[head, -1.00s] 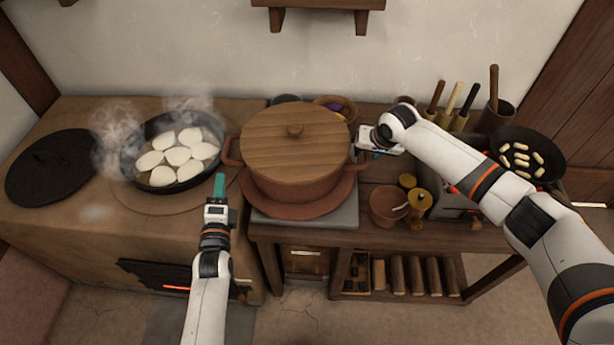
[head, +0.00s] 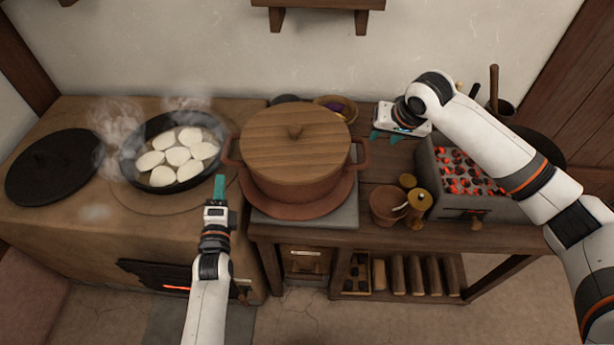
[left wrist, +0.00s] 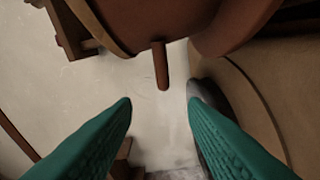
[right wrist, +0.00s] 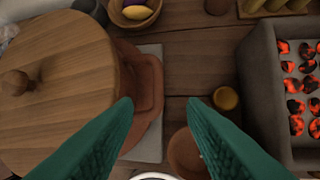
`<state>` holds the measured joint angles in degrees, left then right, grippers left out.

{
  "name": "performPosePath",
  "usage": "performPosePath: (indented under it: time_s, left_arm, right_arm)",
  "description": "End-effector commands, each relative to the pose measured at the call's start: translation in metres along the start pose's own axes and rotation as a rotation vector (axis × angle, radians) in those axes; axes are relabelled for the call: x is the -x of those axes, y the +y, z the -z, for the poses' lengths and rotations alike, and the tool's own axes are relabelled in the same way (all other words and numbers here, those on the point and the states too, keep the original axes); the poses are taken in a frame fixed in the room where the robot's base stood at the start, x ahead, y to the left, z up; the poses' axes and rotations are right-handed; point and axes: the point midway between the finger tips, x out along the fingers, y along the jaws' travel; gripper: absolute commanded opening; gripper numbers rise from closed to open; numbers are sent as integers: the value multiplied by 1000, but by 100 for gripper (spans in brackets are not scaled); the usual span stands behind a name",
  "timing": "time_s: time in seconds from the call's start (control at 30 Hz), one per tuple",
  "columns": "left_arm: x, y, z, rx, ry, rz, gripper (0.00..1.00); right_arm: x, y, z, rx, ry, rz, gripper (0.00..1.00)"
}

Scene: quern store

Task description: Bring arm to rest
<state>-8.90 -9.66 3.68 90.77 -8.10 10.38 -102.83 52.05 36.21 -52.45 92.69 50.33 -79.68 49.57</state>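My right gripper (head: 389,136) is above the table between the lidded pot and the brazier. In the right wrist view its green fingers (right wrist: 160,105) are spread, with nothing between them. My left gripper (head: 219,188) points up in front of the pan, left of the pot. In the left wrist view its fingers (left wrist: 158,105) are apart and empty. The clay pot (head: 296,185) has a wooden lid (head: 295,130) on it and stands on a clay dish. The pot handle (left wrist: 161,65) shows ahead of the left fingers.
A steaming pan (head: 173,182) of white rounds sits on the stove, beside a black lid (head: 52,168). The brazier (head: 465,205) holds glowing coals. A clay cup (head: 386,206) and a brass pot (head: 419,205) stand in front of the right gripper. A shelf (head: 318,4) is on the wall.

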Motion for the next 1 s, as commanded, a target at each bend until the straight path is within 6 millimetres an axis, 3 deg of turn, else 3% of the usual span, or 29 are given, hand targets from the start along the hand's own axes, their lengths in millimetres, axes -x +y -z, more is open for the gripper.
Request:
performPosePath:
  time_s: [0.4,0.53,0.67,0.8,1.0]
  left_arm:
    - [0,0,0,0,0,0,39]
    - [3,-3,2,41,-9,32,39]
    - [15,-10,6,185,-29,144,39]
    - [40,-20,12,421,-25,333,39]
    - [91,-26,14,753,64,618,39]
  right_arm:
    - [-1,0,0,0,0,-1,38]
    - [-8,8,15,32,13,-15,38]
    - [-24,28,60,127,34,-59,38]
    - [-35,48,121,237,41,-120,38]
    - [-32,51,196,317,22,-162,38]
